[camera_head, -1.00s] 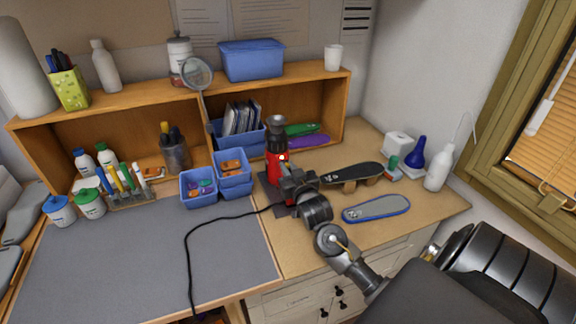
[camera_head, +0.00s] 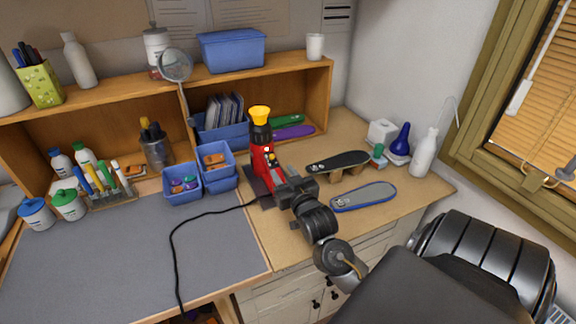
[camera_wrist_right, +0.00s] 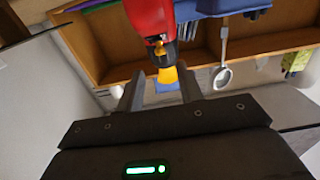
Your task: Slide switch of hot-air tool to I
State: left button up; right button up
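The red hot-air tool (camera_head: 262,160) stands upright on a dark base (camera_head: 258,187) on the workbench. Its nozzle (camera_head: 260,115) points up and is bright yellow. Small pale controls show on the side facing my right gripper; I cannot read the switch position. My right gripper (camera_head: 279,178) is at the tool's lower front right. In the right wrist view, its two fingers (camera_wrist_right: 160,88) are apart, with the red body (camera_wrist_right: 150,18) and yellow nozzle (camera_wrist_right: 168,76) seen beyond and between them. Contact is unclear. My left gripper is out of view.
A black cord (camera_head: 176,245) runs from the tool across the grey mat (camera_head: 110,262). Blue bins (camera_head: 182,186) stand left of the tool. A black insole on a stand (camera_head: 337,161) and a grey-blue insole (camera_head: 363,196) lie to the right. A wooden shelf (camera_head: 110,95) is behind.

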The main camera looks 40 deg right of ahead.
jog(key=shift+v, duration=1.55)
